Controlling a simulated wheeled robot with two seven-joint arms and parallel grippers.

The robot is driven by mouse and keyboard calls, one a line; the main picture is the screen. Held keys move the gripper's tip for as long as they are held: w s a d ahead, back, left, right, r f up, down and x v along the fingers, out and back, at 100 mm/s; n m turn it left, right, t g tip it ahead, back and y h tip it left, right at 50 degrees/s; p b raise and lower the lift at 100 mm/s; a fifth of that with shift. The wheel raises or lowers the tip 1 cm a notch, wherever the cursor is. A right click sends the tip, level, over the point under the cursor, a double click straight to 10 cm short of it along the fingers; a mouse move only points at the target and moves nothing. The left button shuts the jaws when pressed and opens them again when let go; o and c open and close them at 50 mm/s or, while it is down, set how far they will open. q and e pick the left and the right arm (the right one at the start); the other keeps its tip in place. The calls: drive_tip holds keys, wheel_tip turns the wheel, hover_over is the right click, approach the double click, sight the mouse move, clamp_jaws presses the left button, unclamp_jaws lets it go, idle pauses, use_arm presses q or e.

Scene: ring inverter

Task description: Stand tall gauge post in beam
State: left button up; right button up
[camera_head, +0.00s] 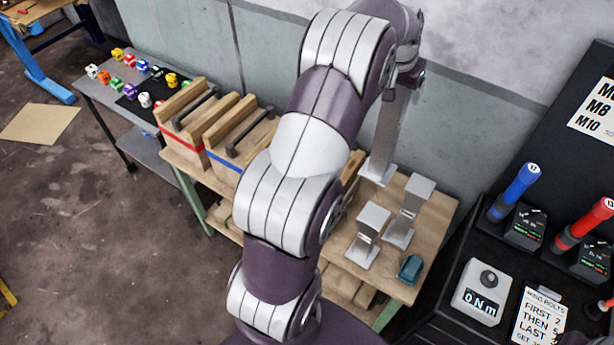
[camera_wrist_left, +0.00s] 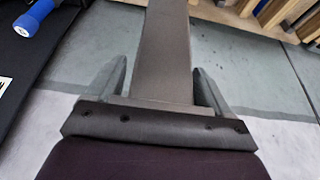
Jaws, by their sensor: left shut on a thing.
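The tall gauge post (camera_head: 388,130) is a long grey metal bar with a wider block at its lower end, near the back of the wooden bench. My left gripper (camera_head: 408,77) is shut on its upper part, and the post hangs down nearly upright. I cannot tell whether its base touches the bench. In the left wrist view the post (camera_wrist_left: 164,45) runs between the two fingers of the gripper (camera_wrist_left: 160,68). Two shorter grey metal stands, a front one (camera_head: 367,235) and a back one (camera_head: 409,210), stand on the bench. No beam is clearly visible. My right gripper is out of view.
The wooden bench (camera_head: 436,232) also carries a teal block (camera_head: 410,268) and wooden boxes with red (camera_head: 184,135) and blue (camera_head: 226,164) bands. A dark tool station (camera_head: 453,325) stands at right. A wall is close behind. My left arm hides the bench's middle.

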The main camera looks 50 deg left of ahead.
use_arm(q)
drive_tip(key=b, duration=1.7)
hover_over(379, 164)
drive_tip(key=w+a, duration=0.1)
drive_tip(key=w, duration=0.1)
wheel_tip(379, 164, down, 17)
drive_tip(key=shift+f, duration=0.1)
drive_tip(key=shift+f+p, duration=0.25)
drive_tip(key=shift+p, duration=0.25)
wheel_tip(379, 164, down, 9)
drive_tip(key=shift+f+p, duration=0.1)
drive_tip(key=shift+p, duration=1)
drive_tip(key=shift+f, duration=0.25)
drive_tip(key=o, duration=1.9)
drive_tip(key=shift+c, duration=0.2)
drive_tip(key=shift+r, duration=0.1)
